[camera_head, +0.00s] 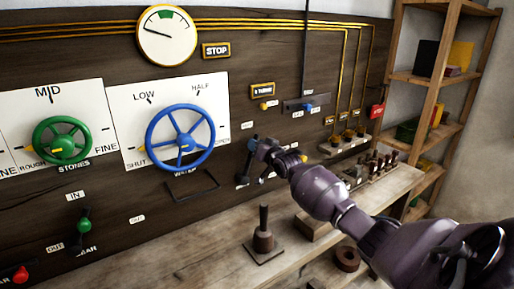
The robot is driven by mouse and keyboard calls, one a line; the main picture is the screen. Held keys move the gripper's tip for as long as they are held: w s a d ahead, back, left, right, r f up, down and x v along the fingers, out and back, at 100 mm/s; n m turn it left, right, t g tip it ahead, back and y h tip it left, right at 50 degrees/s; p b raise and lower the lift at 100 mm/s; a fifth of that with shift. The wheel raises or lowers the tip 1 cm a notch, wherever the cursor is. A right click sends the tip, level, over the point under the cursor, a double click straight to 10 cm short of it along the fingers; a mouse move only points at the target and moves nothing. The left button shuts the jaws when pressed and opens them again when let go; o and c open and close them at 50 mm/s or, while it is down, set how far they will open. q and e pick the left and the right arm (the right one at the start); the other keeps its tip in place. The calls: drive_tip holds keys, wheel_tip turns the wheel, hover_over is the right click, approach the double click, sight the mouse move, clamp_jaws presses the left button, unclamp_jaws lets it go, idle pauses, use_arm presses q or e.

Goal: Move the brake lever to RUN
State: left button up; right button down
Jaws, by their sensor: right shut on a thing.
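My right gripper (257,146) reaches in from the lower right to the dark wall panel, right of the blue wheel. It is shut on a dark lever (245,168), which I take to be the brake lever. The gripper covers much of the lever, so its exact tilt is hard to tell. Small white labels sit above and beside it, too small to read. My left gripper is not in view.
The blue WATER wheel (180,140) and green STONES wheel (62,141) are on the panel to the left. A bench (215,240) below carries a dark weight with an upright handle (264,239). A shelf (428,80) stands at the right.

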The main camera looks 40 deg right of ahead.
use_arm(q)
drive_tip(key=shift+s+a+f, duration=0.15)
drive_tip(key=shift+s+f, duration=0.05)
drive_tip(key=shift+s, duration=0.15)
use_arm(e)
drive_tip(key=shift+a, duration=0.15)
drive_tip(key=c, duration=0.8)
unclamp_jaws()
drive_tip(key=shift+a+r, duration=0.1)
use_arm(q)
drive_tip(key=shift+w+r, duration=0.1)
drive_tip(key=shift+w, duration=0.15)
use_arm(e)
drive_tip(key=shift+s, duration=0.1)
drive_tip(key=shift+s, duration=0.25)
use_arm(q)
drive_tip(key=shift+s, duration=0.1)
use_arm(e)
drive_tip(key=s, duration=0.6)
drive_tip(key=s+a, duration=0.1)
drive_tip(key=s, duration=0.3)
